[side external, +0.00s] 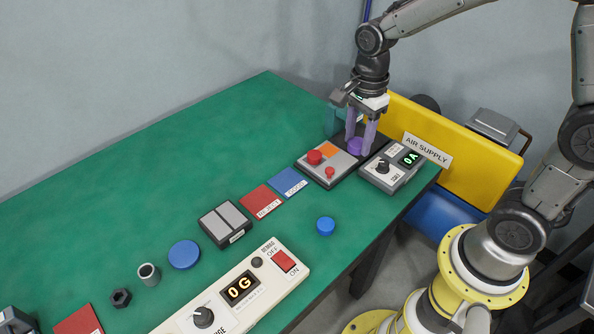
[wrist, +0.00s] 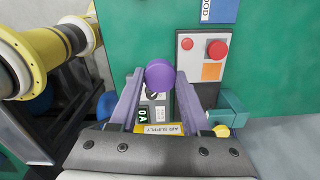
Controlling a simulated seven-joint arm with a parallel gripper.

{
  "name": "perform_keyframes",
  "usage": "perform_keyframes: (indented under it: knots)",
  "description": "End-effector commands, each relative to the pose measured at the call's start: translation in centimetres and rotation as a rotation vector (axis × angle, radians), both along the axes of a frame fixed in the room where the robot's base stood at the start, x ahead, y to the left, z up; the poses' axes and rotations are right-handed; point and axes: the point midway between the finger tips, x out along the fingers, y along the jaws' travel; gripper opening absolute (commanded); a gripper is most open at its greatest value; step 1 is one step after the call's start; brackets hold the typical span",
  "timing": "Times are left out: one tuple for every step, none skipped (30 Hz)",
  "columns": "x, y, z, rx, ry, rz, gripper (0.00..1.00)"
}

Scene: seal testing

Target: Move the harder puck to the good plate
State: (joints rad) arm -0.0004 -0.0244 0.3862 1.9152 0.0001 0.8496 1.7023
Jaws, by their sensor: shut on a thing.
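My gripper (side external: 357,143) is at the far right end of the green table, pointing down. It is shut on a purple puck (side external: 355,146), which shows between the fingertips in the wrist view (wrist: 160,74). The puck is over or on a dark pad (side external: 376,135); I cannot tell whether it touches. The good plate (side external: 287,182) is a flat blue square marked GOOD, left of the gripper and bare; its edge shows in the wrist view (wrist: 219,10). Which puck is harder does not show.
A grey box with red buttons (side external: 328,163) stands between my gripper and the good plate. A dial box reading 0A (side external: 391,170) is close on the right. A red reject plate (side external: 263,201) lies beyond the good plate. The table behind the plates is clear.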

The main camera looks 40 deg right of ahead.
Motion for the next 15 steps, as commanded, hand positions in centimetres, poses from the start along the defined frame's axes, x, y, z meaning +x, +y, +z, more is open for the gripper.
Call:
perform_keyframes:
  knots:
    - [0.1, 1.4, -0.2, 0.0, 0.002, 0.019, 0.0]
    - [0.1, 2.2, -0.4, 0.0, 0.003, 0.03, 0.0]
    - [0.1, 3.1, -0.5, 0.0, 0.005, 0.045, 0.0]
    - [0.1, 3.6, -0.6, 0.0, 0.007, 0.06, 0.0]
    - [0.1, 4.2, -0.7, 0.0, 0.009, 0.074, 0.0]
    - [0.0, 4.8, -0.8, 0.0, 0.011, 0.092, 0.0]
    - [-0.1, 5.2, -0.9, -0.001, 0.013, 0.104, 0.0]
    - [-0.1, 5.5, -1.0, -0.001, 0.014, 0.113, 0.0]
    - [0.0, 5.8, -1.0, -0.001, 0.016, 0.123, 0.0]
    - [0.1, 6.0, -1.1, -0.001, 0.016, 0.127, 0.0]
    - [0.4, 6.1, -1.2, -0.001, 0.016, 0.13, 0.0]
    - [0.8, 6.3, -1.5, -0.002, 0.017, 0.132, 0.0]
    - [1.3, 6.3, -1.7, -0.002, 0.018, 0.133, 0.0]
    - [1.8, 6.4, -2.0, -0.002, 0.018, 0.133, 0.0]
    - [2.6, 6.6, -2.4, -0.001, 0.019, 0.133, 0.0]
